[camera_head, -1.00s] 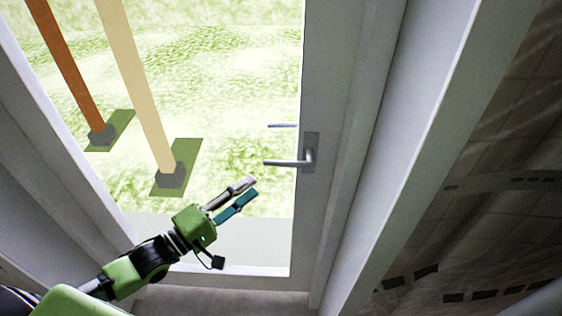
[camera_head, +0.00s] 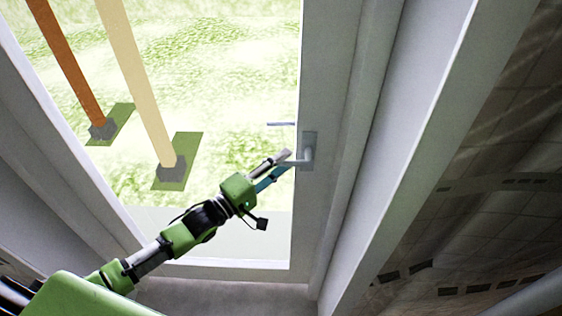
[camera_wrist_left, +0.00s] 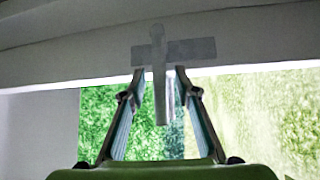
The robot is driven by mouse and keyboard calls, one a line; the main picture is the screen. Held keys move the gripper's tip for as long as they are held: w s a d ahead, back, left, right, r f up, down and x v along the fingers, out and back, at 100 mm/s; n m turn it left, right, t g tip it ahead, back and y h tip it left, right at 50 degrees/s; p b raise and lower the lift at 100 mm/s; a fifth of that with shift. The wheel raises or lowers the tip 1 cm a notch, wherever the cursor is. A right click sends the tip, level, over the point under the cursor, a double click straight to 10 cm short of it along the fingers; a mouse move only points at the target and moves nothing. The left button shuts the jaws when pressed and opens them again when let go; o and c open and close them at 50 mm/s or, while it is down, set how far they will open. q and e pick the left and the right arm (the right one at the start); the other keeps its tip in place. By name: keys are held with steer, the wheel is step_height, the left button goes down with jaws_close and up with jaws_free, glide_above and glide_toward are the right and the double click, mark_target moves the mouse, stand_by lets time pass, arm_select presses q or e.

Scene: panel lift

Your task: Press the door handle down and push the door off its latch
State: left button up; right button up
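The door (camera_head: 325,95) is a pale framed glass door and appears closed. Its grey handle (camera_head: 308,154) sits on a plate on the right stile, with the lever pointing left, roughly level. In the left wrist view the handle's lever (camera_wrist_left: 161,92) runs between my two fingers. My left gripper (camera_head: 284,163) is at the lever, its fingertips close to the plate. The wrist view shows its fingers (camera_wrist_left: 160,84) apart, on either side of the lever; I cannot tell whether they touch it. The fingers partly hide the lever in the head view. My right gripper is not in view.
A second lever (camera_head: 281,124) shows through the glass. Outside, an orange post (camera_head: 68,70) and a cream post (camera_head: 137,80) stand on green bases. The pale frame (camera_head: 420,130) and a dark tiled surface (camera_head: 490,190) lie to the right.

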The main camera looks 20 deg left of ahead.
arm_select(q)
jaws_close()
steer(key=shift+f+b, duration=0.3)
steer(key=shift+b, duration=0.2)
steer(key=f+n+t+b, duration=0.1)
steer(key=n+t+b, duration=0.1)
steer(key=b, duration=0.3)
steer(key=d+f+n+t+y+b, duration=0.1)
steer(key=n+t+b, duration=0.1)
steer(key=b, duration=0.3)
steer(key=f+n+t+b, duration=0.2)
steer(key=n+b, duration=0.2)
steer(key=b, duration=0.1)
steer(key=shift+w+d, duration=0.2)
steer(key=shift+d, duration=0.05)
